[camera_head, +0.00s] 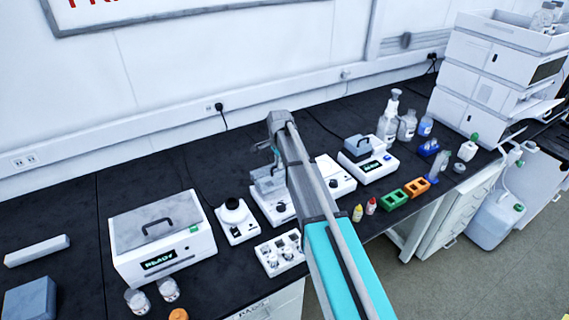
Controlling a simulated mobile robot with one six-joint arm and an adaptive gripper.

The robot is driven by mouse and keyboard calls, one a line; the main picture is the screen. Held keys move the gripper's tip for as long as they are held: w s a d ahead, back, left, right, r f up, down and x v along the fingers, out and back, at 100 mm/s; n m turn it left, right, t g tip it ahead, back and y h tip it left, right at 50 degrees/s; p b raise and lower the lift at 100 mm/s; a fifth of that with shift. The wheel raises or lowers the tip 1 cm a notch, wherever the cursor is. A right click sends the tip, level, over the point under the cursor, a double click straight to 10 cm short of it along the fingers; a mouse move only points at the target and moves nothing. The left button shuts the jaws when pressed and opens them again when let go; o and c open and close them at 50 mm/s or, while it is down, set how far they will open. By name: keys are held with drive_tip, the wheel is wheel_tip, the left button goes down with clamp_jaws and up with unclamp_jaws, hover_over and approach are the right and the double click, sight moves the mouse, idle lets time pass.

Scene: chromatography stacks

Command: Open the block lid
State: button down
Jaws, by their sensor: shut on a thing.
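My gripper (271,154) reaches down at the end of my arm, just left of the picture's middle. It is shut at the top of a grey, box-like lid (267,181) on a white bench unit (268,208). The fingertips are small and dark, and the exact grip on the lid is hard to make out. My arm hides the right side of this unit. Another white unit (378,168) with a lit display stands to the right, with a grey handled lid (357,143) lying on it, apart from my gripper.
A white bath (190,260) with a flat handled lid stands at left. A white vial rack (268,263) sits in front of the gripped unit. Green (393,200) and orange (417,188) racks, bottles (387,126) and stacked instruments (480,90) are at right.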

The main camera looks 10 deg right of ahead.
drive_tip(key=shift+w+a+r, duration=0.15)
drive_tip(key=shift+w+r, duration=0.2)
drive_tip(key=shift+w, duration=0.1)
drive_tip(key=w, duration=0.2)
drive_tip(key=w+a+r+p, duration=0.1)
drive_tip(key=w, duration=0.1)
drive_tip(key=w+a+r+p, duration=0.1)
drive_tip(key=w, duration=0.1)
drive_tip(key=shift+a, duration=0.2)
drive_tip(key=w+a+f+b, duration=0.2)
drive_tip(key=w, duration=0.3)
drive_tip(key=shift+w+a+f, duration=0.15)
drive_tip(key=shift+w, duration=0.1)
drive_tip(key=c, duration=1.4)
unclamp_jaws()
drive_tip(key=shift+w+a+f, duration=0.1)
drive_tip(key=shift+w+f, duration=0.05)
drive_tip(key=shift+w, duration=0.05)
drive_tip(key=c, duration=1.2)
unclamp_jaws()
drive_tip(key=o, duration=0.5)
drive_tip(key=shift+w, duration=0.1)
drive_tip(key=shift+r, duration=0.2)
